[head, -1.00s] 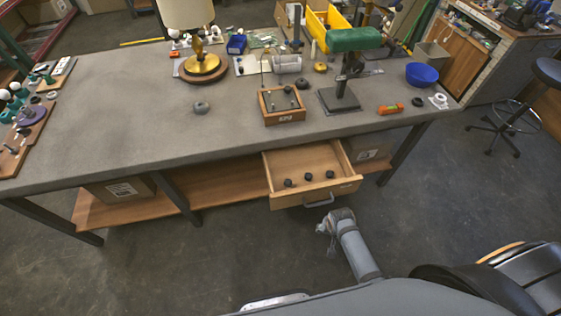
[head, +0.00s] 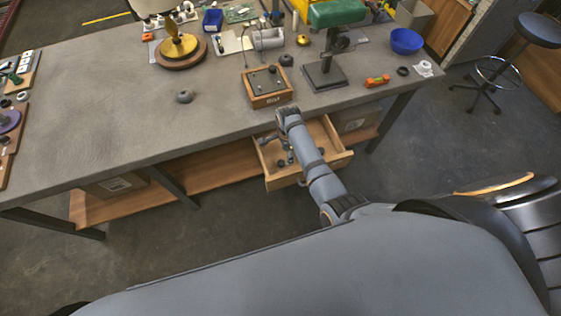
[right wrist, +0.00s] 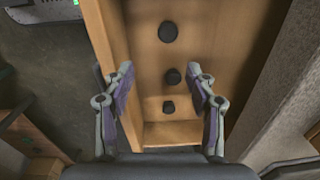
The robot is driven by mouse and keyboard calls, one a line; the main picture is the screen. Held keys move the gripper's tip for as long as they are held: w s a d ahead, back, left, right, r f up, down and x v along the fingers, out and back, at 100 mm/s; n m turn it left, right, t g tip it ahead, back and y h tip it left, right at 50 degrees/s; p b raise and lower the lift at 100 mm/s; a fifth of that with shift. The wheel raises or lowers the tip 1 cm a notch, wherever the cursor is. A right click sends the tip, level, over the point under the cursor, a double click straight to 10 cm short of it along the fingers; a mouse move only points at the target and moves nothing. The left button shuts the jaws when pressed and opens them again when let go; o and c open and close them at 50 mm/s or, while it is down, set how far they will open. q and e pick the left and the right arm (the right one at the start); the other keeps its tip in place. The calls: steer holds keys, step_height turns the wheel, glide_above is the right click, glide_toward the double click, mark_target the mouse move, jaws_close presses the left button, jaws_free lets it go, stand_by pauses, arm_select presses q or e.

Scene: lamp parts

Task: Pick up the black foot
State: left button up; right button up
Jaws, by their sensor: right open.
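Several black feet are in view; three small round ones lie in a row on the floor of the open wooden drawer (head: 340,160). In the right wrist view the far foot (right wrist: 168,32), the middle foot (right wrist: 172,76) and the near foot (right wrist: 168,107) all show. My right gripper (right wrist: 160,69) is open and empty above the drawer, its fingers to either side of the row, with the middle foot between the fingertips in the picture. In the head view my right gripper (head: 275,147) and forearm partly hide the feet. My left gripper is not in view.
Drawer walls stand close around the right gripper. The table (head: 110,110) edge is just beyond it. On the table are a small wooden box (head: 268,98), a dark grey round part (head: 184,96), a brass lamp base (head: 181,52) and a blue bowl (head: 406,41). The table's left half is mostly clear.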

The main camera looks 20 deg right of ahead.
steer(key=w+a+m, duration=0.2)
steer(key=b, duration=0.6)
glide_above(282, 162)
steer(key=f, duration=0.5)
steer(key=shift+w+a+f, duration=0.1)
steer(key=shift+a+f, duration=0.1)
steer(key=shift+a, duration=0.2)
steer(key=shift+r, duration=0.1)
steer(key=f+b, duration=0.1)
steer(key=b, duration=0.1)
steer(key=f+b, duration=0.4)
steer(key=shift+d+f, duration=0.15)
steer(key=shift+d, duration=0.25)
steer(key=shift+r, duration=0.2)
steer(key=c, duration=0.9)
